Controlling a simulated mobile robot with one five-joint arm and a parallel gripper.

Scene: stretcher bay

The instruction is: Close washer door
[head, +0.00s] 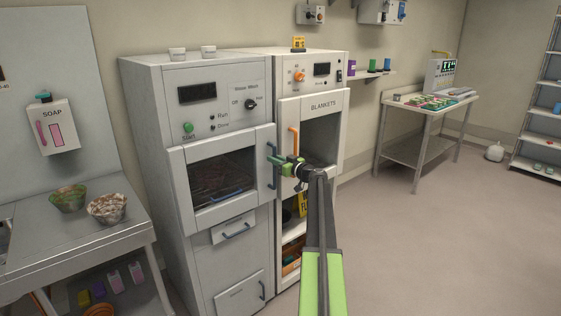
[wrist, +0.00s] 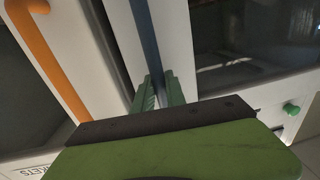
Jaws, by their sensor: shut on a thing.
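The washer (head: 225,95) is the left machine, with a control panel marked with a wash setting. Its door (head: 185,180) has a grey frame and a dark window with a rack behind it. The door lies close to the machine front; I cannot tell whether a small gap is left. Its upright blue handle (head: 272,172) is on the right edge. My gripper (head: 275,160) is shut on this handle. In the wrist view, the green fingers (wrist: 158,88) stand on either side of the blue bar (wrist: 146,40). The door window (wrist: 245,45) shows at right there.
The blanket cabinet (head: 317,100) stands directly right of the washer, with an orange handle (head: 293,142) close to my gripper. A counter (head: 110,238) with two bowls is at left. A table (head: 440,105) stands at back right. The floor (head: 420,250) at right is clear.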

